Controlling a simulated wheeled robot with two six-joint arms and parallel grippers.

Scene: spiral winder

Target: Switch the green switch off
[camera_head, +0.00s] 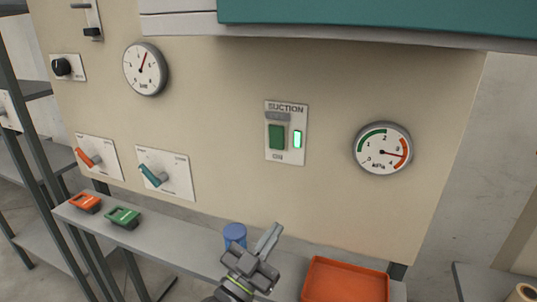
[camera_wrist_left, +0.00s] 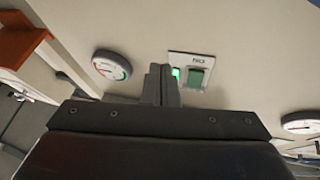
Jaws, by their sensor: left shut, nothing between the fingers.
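The green switch (camera_head: 277,136) is a rocker on the white SUCTION plate (camera_head: 285,157) on the beige panel. The word ON is printed below it. A green lamp (camera_head: 297,139) beside it is lit. In the left wrist view the switch (camera_wrist_left: 196,78) and the lit lamp (camera_wrist_left: 176,73) appear just right of my fingers. My left gripper (camera_head: 270,238) is shut and empty, below the switch and apart from it in the head view. The wrist view also shows its closed fingers (camera_wrist_left: 161,85). My right gripper is not in view.
A kPa gauge (camera_head: 382,148) is right of the switch; a bar gauge (camera_head: 145,69) is left. Orange (camera_head: 89,157) and teal (camera_head: 154,175) levers are lower left. A blue cylinder (camera_head: 235,233) and orange tray (camera_head: 345,281) are near the gripper. The panel around the switch is clear.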

